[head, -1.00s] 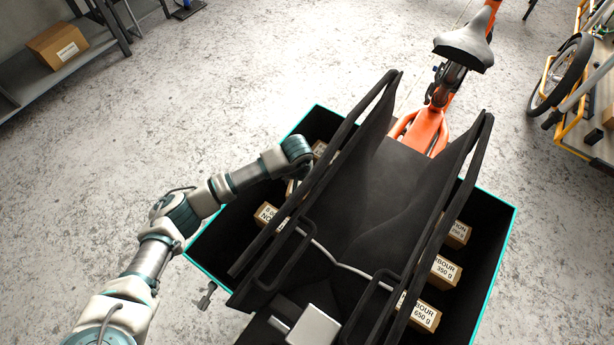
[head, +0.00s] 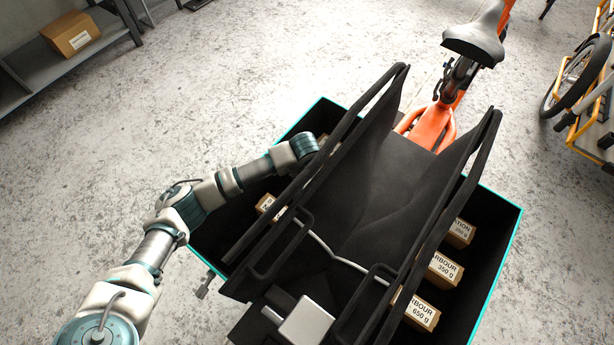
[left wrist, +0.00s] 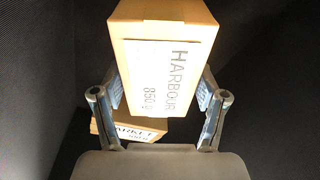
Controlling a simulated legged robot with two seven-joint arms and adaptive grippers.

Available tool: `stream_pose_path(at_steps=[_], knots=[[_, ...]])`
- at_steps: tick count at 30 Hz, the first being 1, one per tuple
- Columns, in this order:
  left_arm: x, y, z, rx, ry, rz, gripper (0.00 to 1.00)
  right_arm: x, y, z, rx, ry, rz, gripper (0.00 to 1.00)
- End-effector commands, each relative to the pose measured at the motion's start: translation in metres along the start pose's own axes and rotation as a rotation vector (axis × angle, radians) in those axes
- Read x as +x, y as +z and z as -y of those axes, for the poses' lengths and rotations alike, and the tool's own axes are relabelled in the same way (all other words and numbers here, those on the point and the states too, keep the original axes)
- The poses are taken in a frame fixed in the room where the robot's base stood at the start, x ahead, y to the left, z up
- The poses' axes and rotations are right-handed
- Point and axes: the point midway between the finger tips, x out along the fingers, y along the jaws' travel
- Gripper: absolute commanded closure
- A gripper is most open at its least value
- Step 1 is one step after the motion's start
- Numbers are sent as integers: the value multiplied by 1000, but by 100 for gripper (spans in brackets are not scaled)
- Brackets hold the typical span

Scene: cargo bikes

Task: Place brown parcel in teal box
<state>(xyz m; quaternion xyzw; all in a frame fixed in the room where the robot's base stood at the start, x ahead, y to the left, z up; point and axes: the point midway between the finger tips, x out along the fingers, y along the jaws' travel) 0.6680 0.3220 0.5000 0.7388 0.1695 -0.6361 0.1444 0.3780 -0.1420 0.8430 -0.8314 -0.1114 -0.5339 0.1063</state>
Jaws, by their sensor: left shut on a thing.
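The teal-rimmed box (head: 512,240) has a dark interior, with part of it on each side of a black carrier. My left arm reaches over its left side; the gripper itself is hidden in the head view. In the left wrist view, my left gripper (left wrist: 160,100) is shut on a brown parcel (left wrist: 130,78) labelled HARBOUR 850 g, with a finger on each side. Another brown parcel (left wrist: 104,138), labelled MARKET, lies beyond it, partly covered. In the head view, a brown parcel (head: 266,203) sits in the box's left side. My right gripper is not in view.
Several brown parcels, one labelled 650 g (head: 421,312), sit along the box's right side. The black carrier (head: 360,190) with raised rails stands between the sides. An orange bike frame (head: 432,126) is behind. A shelf (head: 50,72) holds a parcel at top left.

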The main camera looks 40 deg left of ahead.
Motion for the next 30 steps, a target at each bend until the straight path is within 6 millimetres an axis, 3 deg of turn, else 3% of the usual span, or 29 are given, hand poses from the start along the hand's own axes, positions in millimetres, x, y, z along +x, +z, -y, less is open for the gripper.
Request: stream_pose_path(at_steps=[8,9,12,23,26,30], knots=[[6,-1,3,-2,6,0,97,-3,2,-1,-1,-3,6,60],[6,-2,3,-2,6,0,25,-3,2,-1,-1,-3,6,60],[5,-2,3,-2,7,0,0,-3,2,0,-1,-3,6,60],[6,1,1,0,1,3,0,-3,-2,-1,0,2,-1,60],[-2,-1,2,-1,3,0,0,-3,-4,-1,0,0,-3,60],[-28,-2,4,-1,6,-2,0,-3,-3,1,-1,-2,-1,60]])
